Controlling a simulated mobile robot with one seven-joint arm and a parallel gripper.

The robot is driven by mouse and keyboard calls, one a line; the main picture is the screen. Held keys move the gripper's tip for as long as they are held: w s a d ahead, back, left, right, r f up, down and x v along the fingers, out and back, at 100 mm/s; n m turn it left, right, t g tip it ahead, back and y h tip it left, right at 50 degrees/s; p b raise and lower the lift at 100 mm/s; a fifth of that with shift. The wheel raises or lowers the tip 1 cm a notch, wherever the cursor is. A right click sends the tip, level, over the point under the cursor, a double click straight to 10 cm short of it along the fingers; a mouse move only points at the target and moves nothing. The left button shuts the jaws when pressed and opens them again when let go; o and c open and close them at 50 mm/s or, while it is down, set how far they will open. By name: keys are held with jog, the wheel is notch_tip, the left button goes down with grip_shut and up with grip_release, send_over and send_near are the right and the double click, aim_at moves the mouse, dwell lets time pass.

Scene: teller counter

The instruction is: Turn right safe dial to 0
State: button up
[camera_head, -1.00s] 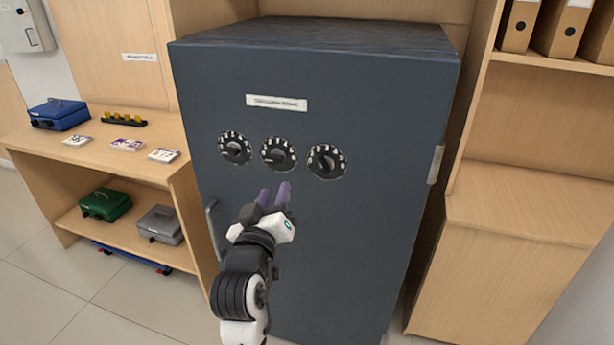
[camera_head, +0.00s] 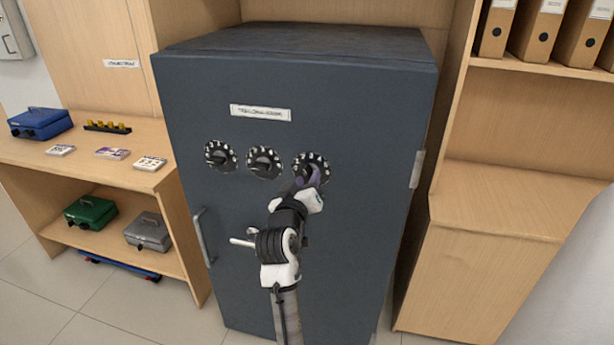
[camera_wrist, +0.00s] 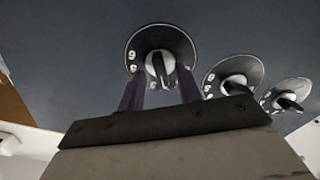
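The right safe dial (camera_head: 312,157) is black with white numbers and is the rightmost of three in a row on the grey safe door. My gripper (camera_head: 309,178) is at this dial, its purple fingers covering part of the face. In the wrist view the dial (camera_wrist: 136,44) lies straight ahead, with its knob (camera_wrist: 160,66) between the two spread fingers of the gripper (camera_wrist: 160,92). Gaps show on both sides of the knob, so the gripper looks open. The dial's current number cannot be read.
The middle dial (camera_head: 264,162) and left dial (camera_head: 220,156) are close to the left of my gripper. The safe (camera_head: 360,240) has a door handle (camera_head: 204,238) at left. Shelves with cash boxes stand left; a wooden cabinet (camera_head: 500,270) stands right.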

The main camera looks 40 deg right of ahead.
jog(key=shift+w+d, duration=0.3)
jog(key=shift+d, duration=0.1)
grip_shut()
jog(key=shift+n, duration=0.3)
jog(key=n+p, duration=0.3)
jog(key=n, duration=0.3)
jog(key=shift+r, duration=0.1)
jog(key=n+p, duration=0.3)
jog(key=n, duration=0.2)
jog(key=shift+n, duration=0.3)
dwell(0.4)
